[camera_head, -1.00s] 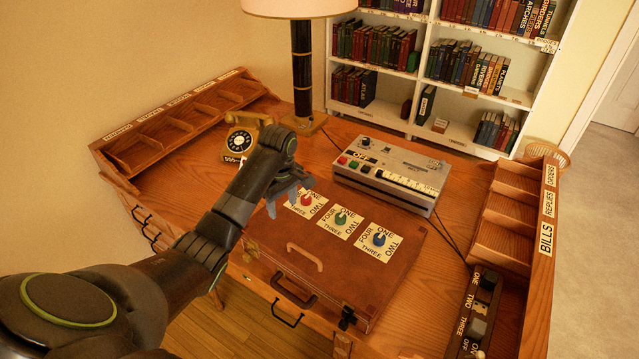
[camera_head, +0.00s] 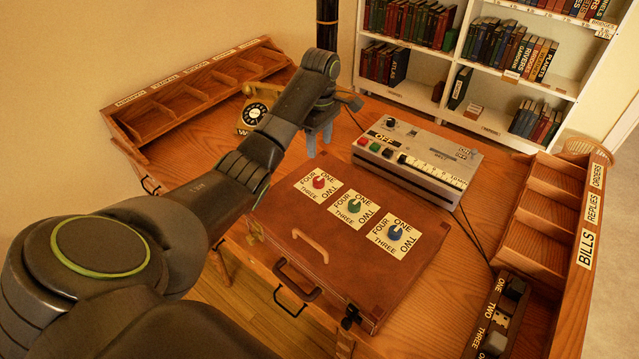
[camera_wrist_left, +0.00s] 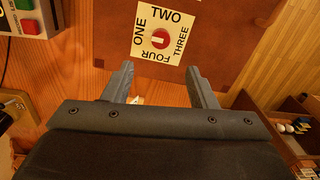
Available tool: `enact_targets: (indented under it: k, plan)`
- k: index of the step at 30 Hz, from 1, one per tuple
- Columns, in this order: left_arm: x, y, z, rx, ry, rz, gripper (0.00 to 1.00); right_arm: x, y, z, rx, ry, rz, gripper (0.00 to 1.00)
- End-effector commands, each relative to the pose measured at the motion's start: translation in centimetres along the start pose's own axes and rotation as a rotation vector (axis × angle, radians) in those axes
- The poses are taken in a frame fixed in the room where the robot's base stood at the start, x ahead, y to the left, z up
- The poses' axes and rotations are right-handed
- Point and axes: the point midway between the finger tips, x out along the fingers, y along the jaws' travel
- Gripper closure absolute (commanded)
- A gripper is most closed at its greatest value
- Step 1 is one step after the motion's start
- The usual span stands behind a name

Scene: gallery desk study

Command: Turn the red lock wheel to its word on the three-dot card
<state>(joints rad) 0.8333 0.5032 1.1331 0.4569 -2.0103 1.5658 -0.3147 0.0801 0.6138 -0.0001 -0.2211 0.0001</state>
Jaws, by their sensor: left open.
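The red lock wheel (camera_head: 319,182) sits on a pale plate lettered ONE to FOUR, leftmost of three on a brown case (camera_head: 350,270). In the left wrist view the red wheel (camera_wrist_left: 160,39) has a pale bar lying roughly level between ONE and THREE; I cannot tell which end points. My left gripper (camera_head: 318,145) is open, fingers down, just behind the case's back edge. In the wrist view its fingertips (camera_wrist_left: 160,68) are apart, short of the plate, with nothing held. I cannot make out a three-dot card. My right gripper is not in view.
Green (camera_head: 354,207) and blue (camera_head: 395,232) wheels share the case. A grey machine with buttons (camera_head: 420,158) stands behind it. A phone (camera_head: 253,113) is back left. Wooden racks line both sides, and a switch box (camera_head: 500,318) is front right. A bookshelf stands behind.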

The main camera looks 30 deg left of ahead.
Motion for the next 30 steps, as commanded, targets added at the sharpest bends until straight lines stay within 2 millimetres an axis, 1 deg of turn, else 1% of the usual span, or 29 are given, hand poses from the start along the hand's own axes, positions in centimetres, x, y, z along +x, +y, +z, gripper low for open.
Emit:
enact_targets:
  k: [1,6,9,10,13,15,18,21,25,30]
  plan:
    - [1.2,0.0,0.0,0.000,0.000,0.000,0.48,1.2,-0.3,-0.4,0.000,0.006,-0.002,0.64]
    - [3.2,0.0,0.0,0.001,0.000,0.000,0.48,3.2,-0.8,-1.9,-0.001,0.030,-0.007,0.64]
    - [4.3,0.0,0.0,0.001,0.000,0.000,0.48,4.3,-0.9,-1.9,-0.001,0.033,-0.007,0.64]
    - [4.9,-0.1,0.0,0.000,-0.001,-0.002,0.48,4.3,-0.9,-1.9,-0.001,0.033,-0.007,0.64]
    - [7.1,-0.1,0.1,0.000,0.000,-0.003,0.48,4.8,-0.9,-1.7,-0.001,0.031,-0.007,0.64]
    - [8.0,-0.1,0.1,0.000,-0.001,-0.004,0.48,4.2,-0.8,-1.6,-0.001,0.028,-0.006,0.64]
    - [9.7,-0.1,0.0,0.000,-0.001,-0.004,0.48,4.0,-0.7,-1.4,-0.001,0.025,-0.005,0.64]
    - [11.0,-0.1,0.1,0.001,0.000,-0.002,0.48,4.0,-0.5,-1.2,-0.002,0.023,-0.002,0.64]
    - [12.0,0.0,0.0,0.001,0.000,-0.001,0.48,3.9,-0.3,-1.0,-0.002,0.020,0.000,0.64]
    - [12.3,0.0,0.0,0.001,0.000,0.000,0.48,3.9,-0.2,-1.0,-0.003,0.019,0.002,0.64]
